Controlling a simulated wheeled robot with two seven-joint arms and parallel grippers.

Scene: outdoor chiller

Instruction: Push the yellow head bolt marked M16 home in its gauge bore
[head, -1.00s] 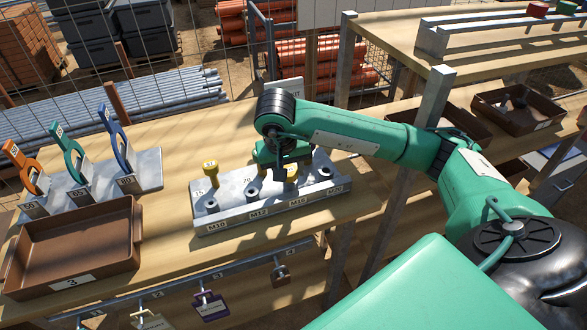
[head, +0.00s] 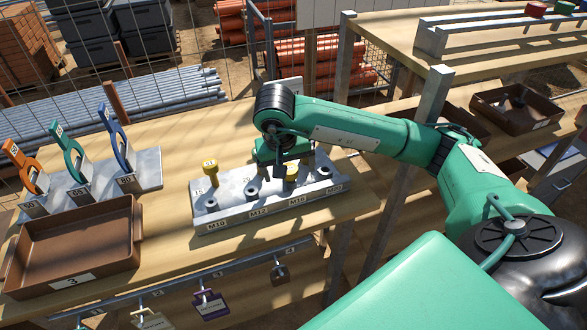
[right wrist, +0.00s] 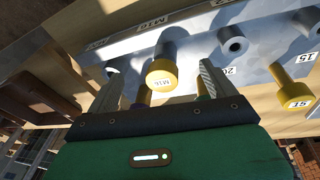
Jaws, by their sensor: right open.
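The yellow head bolt marked M16 (right wrist: 162,76) stands in the grey gauge block (head: 232,219), its head raised with grey shank or collar visible beneath. It also shows in the head view (head: 291,173), partly hidden by my gripper. My right gripper (right wrist: 160,92) is open, with one finger on each side of the M16 head in the wrist view; I see no clear contact. In the head view my right gripper (head: 281,172) hangs over the block beside the bolt. My left gripper is not in view.
A second yellow bolt marked 15 (head: 210,170) stands tall at the block's left end. Several grey collars line the block. A brown tray (head: 136,240) and a rack of coloured gauges (head: 148,168) lie to the left.

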